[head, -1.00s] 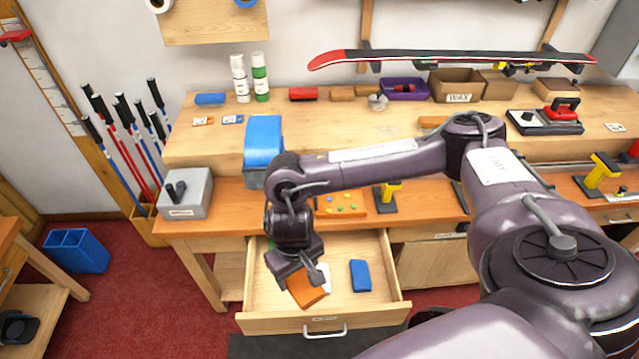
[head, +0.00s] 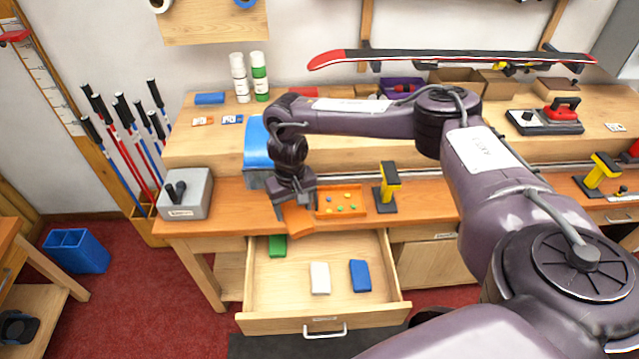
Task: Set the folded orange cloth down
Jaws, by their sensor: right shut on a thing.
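My right gripper (head: 296,203) is shut on the folded orange cloth (head: 298,220), which hangs below the fingers. The cloth is at the front edge of the wooden bench (head: 215,222), just left of a shallow orange tray (head: 357,207). I cannot tell whether the cloth touches the bench or the tray. Part of the cloth is hidden by my fingers. My left gripper is not in view.
Below, an open drawer (head: 390,300) holds a green block (head: 277,246), a white one (head: 320,278) and a blue one (head: 360,275). A grey box (head: 185,195) stands at the bench's left end. A yellow-and-black clamp (head: 389,187) stands right of the tray.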

